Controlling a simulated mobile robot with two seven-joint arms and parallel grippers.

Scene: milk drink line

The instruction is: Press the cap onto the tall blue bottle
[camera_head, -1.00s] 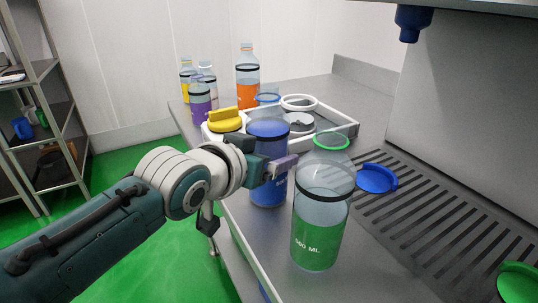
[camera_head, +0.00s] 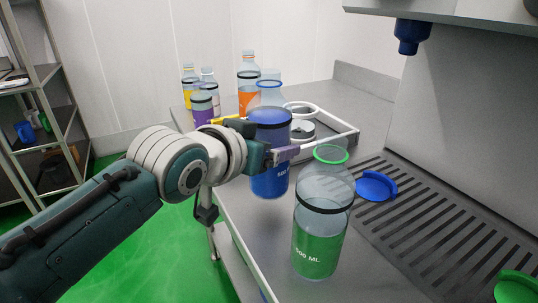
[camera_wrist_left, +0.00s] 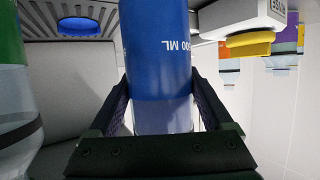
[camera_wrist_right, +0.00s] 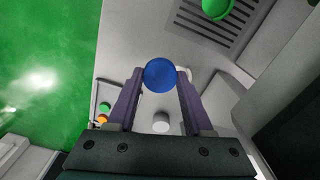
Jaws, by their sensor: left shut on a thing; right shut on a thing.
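The tall blue bottle (camera_head: 270,178) is upright, with a clear upper part, a blue rim and a dark band. My left gripper (camera_head: 284,153) is shut around its side; the bottle also fills the gap between the fingers in the left wrist view (camera_wrist_left: 157,60). Its base appears raised off the counter. In the right wrist view, my right gripper (camera_wrist_right: 160,85) is shut on a round blue piece (camera_wrist_right: 160,75), which looks like a cap. That gripper is outside the head view. Another blue cap with a tab (camera_head: 376,186) lies on the slotted grate.
The green bottle (camera_head: 318,247) stands in front and right of the blue one. A white-rimmed tray (camera_head: 345,140) with lids lies behind. Bottles with orange (camera_head: 247,99) and purple (camera_head: 202,108) contents stand farther back. A green cap (camera_head: 516,289) lies at lower right. A blue nozzle (camera_head: 409,38) hangs above.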

